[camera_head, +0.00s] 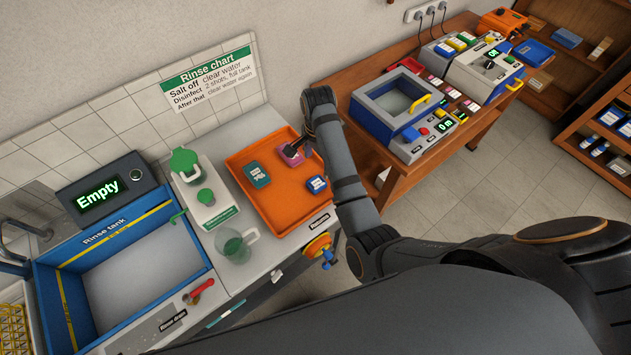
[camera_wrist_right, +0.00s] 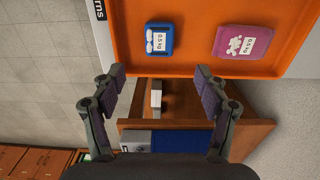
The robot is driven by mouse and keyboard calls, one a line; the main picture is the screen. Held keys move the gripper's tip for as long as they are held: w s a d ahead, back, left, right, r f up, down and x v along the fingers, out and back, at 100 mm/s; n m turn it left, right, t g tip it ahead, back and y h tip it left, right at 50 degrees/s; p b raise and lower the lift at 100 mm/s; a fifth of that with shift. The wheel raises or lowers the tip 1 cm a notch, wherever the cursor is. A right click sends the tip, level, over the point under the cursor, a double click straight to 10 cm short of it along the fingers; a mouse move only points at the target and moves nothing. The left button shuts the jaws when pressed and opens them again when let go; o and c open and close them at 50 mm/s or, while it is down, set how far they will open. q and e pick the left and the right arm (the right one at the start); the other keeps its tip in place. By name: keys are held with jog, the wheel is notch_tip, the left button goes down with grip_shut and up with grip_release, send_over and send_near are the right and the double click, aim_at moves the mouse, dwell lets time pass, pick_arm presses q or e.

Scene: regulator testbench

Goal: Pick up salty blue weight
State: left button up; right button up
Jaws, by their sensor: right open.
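The blue weight (camera_head: 316,184) lies in the orange tray, near its right side. In the right wrist view the blue weight (camera_wrist_right: 159,39) has a "0.5 kg" label and white, salt-like patches along its left side. A pink weight (camera_wrist_right: 242,42) with white patches lies to its right there; in the head view the pink weight (camera_head: 289,157) is behind the blue one. My right gripper (camera_wrist_right: 161,75) is open and empty. Its fingers are apart from the blue weight, which appears beyond the gap between them. My left gripper is not in view.
The orange tray (camera_head: 262,205) also holds a green weight (camera_head: 256,174). A glass jug (camera_head: 235,246) and the blue rinse tank (camera_head: 58,318) with an "Empty" display (camera_head: 100,195) stand left of it. A wooden bench (camera_head: 357,143) with test equipment is at the right.

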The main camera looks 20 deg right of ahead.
jog(key=p, duration=0.1)
send_over(317, 182)
notch_tip(317, 182, down, 5)
jog(key=shift+s+r, duration=0.1)
jog(key=shift+s, duration=0.05)
jog(key=shift+d+f, duration=0.1)
jog(key=shift+f, duration=0.2)
jog(key=f+p, duration=0.1)
jog(key=f, duration=0.2)
jog(key=shift+a+f+p, duration=0.2)
jog(key=shift+f+p, duration=0.15)
jog(key=shift+f, duration=0.65)
jog(key=shift+r, duration=0.1)
grip_shut()
